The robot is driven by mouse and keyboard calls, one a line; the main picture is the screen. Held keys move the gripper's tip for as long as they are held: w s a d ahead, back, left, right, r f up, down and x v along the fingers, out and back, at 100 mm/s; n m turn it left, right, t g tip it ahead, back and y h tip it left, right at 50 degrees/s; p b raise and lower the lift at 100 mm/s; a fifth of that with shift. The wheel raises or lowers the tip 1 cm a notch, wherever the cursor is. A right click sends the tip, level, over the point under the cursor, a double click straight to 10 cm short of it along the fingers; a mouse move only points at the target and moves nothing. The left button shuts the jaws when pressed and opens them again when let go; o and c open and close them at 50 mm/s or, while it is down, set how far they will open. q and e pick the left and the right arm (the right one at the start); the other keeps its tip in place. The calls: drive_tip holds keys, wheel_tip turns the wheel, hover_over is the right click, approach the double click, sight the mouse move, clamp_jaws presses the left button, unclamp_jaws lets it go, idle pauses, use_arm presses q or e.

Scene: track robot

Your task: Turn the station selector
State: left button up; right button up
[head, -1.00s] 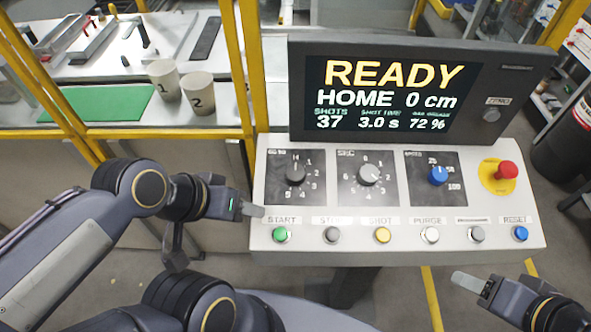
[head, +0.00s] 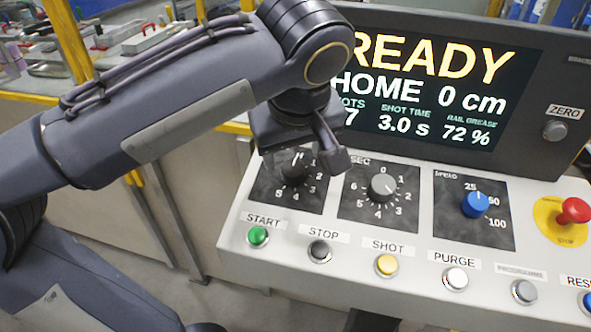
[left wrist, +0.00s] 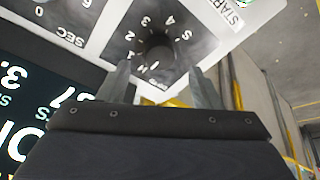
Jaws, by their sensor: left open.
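The station selector (head: 294,171) is the dark round knob on the left black plate of the console, with a scale of numbers around it. In the head view its white mark points up toward the top of the scale, and my gripper partly covers it. My left gripper (head: 302,150) is open above the knob. In the left wrist view the knob (left wrist: 157,50) lies beyond the two fingertips of the gripper (left wrist: 161,75), roughly between them. I cannot tell whether the fingers touch it. My right gripper is out of view.
The SEC knob (head: 383,187) and the blue speed knob (head: 475,204) sit to the right. Push buttons, including green START (head: 258,236), line the front edge. A red emergency stop (head: 573,211) stands at the right. The screen (head: 440,85) rises close behind.

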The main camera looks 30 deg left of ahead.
sight(293, 168)
use_arm(q)
drive_tip(key=shift+x, duration=2.1)
drive_tip(key=c, duration=1)
